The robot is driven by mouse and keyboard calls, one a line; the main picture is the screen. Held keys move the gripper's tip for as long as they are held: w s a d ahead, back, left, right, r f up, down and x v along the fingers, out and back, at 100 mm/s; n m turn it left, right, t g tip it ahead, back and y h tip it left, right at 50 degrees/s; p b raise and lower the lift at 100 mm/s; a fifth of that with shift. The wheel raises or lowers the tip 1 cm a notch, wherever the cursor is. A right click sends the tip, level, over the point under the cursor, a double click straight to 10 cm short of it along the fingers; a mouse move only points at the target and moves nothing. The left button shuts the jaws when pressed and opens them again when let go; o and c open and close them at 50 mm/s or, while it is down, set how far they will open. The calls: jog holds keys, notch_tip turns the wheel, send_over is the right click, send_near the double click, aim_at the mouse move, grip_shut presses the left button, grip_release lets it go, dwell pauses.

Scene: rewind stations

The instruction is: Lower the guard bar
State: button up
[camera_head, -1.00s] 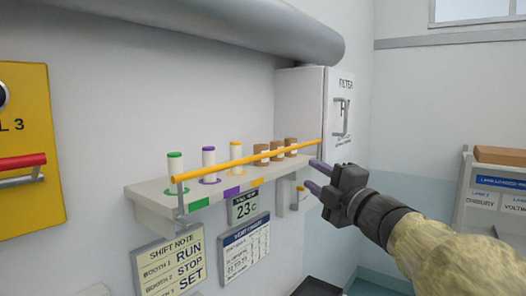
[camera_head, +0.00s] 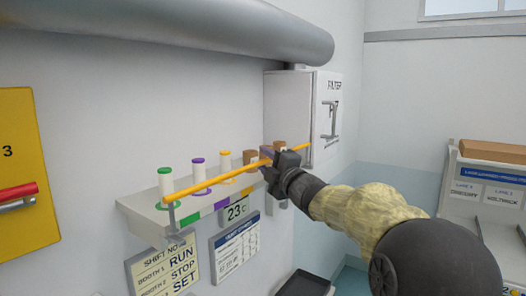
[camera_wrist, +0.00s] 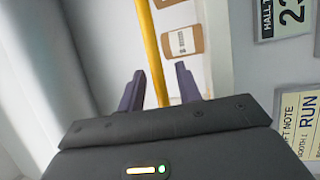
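The guard bar (camera_head: 215,181) is a long yellow bar running along the front of a white shelf (camera_head: 146,216), above the shelf's surface. My gripper (camera_head: 268,158) is at the bar's right part in the head view. In the wrist view the bar (camera_wrist: 152,45) passes between the two purple fingers of my gripper (camera_wrist: 160,90). The fingers stand apart with a gap on both sides of the bar. The fingertips are mostly hidden behind the gripper body in the head view.
White spools with green, purple and orange tops (camera_head: 165,182) and brown rolls (camera_head: 251,157) stand on the shelf behind the bar. A filter cabinet (camera_head: 290,105) is at the right end. A large grey duct (camera_head: 200,28) runs overhead. Signs (camera_head: 236,245) hang below.

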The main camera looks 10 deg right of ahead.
jog(key=shift+x, duration=1)
jog(key=shift+c, duration=0.4)
grip_shut()
jog(key=shift+s+f+b, duration=0.1)
jog(key=shift+f+b, duration=0.15)
jog(key=shift+b, duration=0.85)
